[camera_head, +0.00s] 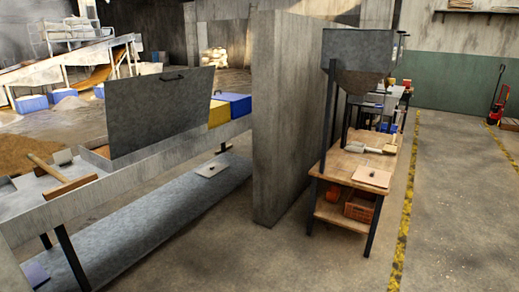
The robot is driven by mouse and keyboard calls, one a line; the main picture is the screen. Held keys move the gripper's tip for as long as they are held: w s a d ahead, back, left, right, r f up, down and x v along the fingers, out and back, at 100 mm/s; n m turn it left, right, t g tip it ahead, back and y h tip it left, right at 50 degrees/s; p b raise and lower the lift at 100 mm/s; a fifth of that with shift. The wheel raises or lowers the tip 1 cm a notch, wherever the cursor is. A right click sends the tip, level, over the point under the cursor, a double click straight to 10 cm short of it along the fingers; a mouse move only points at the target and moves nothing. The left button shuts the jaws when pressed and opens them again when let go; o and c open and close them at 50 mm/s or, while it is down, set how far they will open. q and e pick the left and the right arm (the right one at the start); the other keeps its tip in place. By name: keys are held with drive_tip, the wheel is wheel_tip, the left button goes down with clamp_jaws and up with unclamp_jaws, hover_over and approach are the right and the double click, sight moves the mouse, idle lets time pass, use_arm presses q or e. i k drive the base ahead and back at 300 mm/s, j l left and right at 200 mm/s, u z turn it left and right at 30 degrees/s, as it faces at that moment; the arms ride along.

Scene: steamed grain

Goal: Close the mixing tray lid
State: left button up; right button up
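A grey metal lid (160,115) with a dark handle (172,77) near its top edge stands raised, close to upright, over a long grey mixing tray (130,182) on the left. Its lower edge is at the tray's rim. Part of the tray's inside behind the lid is hidden. A wooden-handled tool (48,168) and a wooden bar (70,187) lie across the tray's near end. Neither of my grippers is in view.
A concrete wall (284,115) ends right of the tray. Beyond it are a wooden workbench (340,168) and a metal hopper (355,50). Yellow and blue boxes (234,104) sit at the tray's far end. The floor at right (460,200) is clear.

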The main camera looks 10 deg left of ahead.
sight(142, 111)
drive_tip(key=i+l+u, duration=0.1)
drive_tip(key=i+u, duration=0.3)
drive_tip(key=i, duration=0.15)
drive_tip(key=i+l+u, duration=0.35)
drive_tip(key=i, duration=0.2)
drive_tip(key=i+l+u, duration=0.4)
drive_tip(key=i+j, duration=0.1)
